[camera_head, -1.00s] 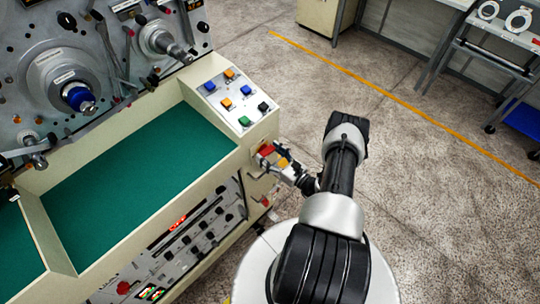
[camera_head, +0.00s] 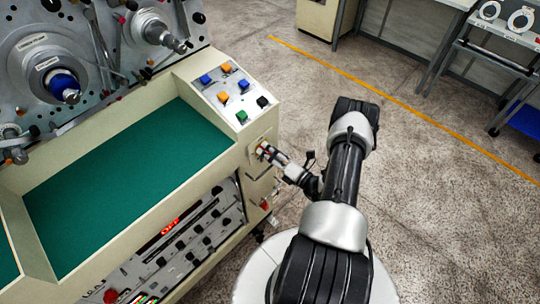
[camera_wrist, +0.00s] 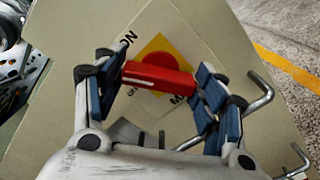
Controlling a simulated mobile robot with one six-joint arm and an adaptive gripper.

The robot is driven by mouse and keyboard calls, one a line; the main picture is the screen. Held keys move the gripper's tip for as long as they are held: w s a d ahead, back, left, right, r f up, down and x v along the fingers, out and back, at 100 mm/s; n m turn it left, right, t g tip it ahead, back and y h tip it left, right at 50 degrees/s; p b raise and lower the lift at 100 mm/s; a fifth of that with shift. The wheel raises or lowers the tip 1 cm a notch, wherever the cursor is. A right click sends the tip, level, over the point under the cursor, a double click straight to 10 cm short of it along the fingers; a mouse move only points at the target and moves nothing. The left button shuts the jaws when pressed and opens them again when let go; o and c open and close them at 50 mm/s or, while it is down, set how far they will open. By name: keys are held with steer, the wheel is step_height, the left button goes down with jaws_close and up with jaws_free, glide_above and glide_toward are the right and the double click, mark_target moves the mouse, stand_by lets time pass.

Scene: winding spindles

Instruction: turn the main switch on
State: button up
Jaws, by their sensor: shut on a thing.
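The main switch shows in the wrist view as a red bar handle (camera_wrist: 158,77) in front of a yellow plate with a red round part (camera_wrist: 160,52), on a cream panel. A black "ON" mark (camera_wrist: 126,41) is beside the handle's left end; other lettering is partly hidden by the right finger. My gripper (camera_wrist: 160,78) is shut on the handle, with blue pads at both its ends. In the head view my gripper (camera_head: 266,152) is at the cabinet's right end face, and the switch is mostly hidden there.
A sloped panel with coloured buttons (camera_head: 233,91) is just above the switch. Bent metal hooks (camera_wrist: 262,92) stick out right of the gripper. A red lit display (camera_head: 171,226) on the front seems to read "OFF". Open floor (camera_head: 430,170) lies to the right.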

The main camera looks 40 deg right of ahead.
steer(key=m+b, duration=0.2)
steer(key=m, duration=0.4)
steer(key=shift+f, duration=0.1)
steer(key=shift+m, duration=0.4)
steer(key=o, duration=1.1)
steer(key=shift+c, duration=0.2)
steer(key=shift+s, duration=0.1)
steer(key=s, duration=1.1)
steer(key=shift+s+d, duration=0.4)
steer(key=shift+d, duration=0.05)
steer(key=shift+w, duration=0.1)
